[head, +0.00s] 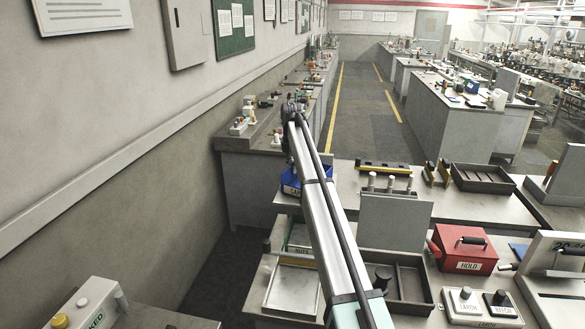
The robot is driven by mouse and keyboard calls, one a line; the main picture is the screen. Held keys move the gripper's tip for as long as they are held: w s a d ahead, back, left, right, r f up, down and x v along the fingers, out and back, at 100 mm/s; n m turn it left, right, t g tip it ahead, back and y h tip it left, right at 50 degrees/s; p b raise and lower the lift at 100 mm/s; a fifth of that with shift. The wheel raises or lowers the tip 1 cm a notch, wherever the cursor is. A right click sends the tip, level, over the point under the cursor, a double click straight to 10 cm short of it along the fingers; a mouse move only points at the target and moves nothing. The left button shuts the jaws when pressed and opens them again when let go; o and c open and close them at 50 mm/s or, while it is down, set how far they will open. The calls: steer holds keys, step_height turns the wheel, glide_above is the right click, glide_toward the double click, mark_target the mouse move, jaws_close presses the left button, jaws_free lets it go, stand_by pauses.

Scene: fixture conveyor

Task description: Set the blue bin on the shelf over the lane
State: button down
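The blue bin (289,182) has a white label on its front. It sits at the left end of a raised grey surface (345,205), which may be the shelf over the lane; I cannot tell for sure. The dark end of my arm, with my gripper (291,150), hangs just above and behind the bin as seen here. The fingers are too small and too hidden to make out, so I cannot tell whether they touch the bin.
A red box (464,249) with a black handle, an upright grey panel (395,222) and a divided dark tray (427,297) stand right of my arm. Another tray (481,178) lies farther back. A shallow metal tray (291,289) lies left of my arm. The wall bounds the left.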

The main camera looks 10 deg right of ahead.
steer(key=shift+f, duration=0.25)
steer(key=c, duration=1.2)
jaws_free()
steer(key=shift+c, duration=0.2)
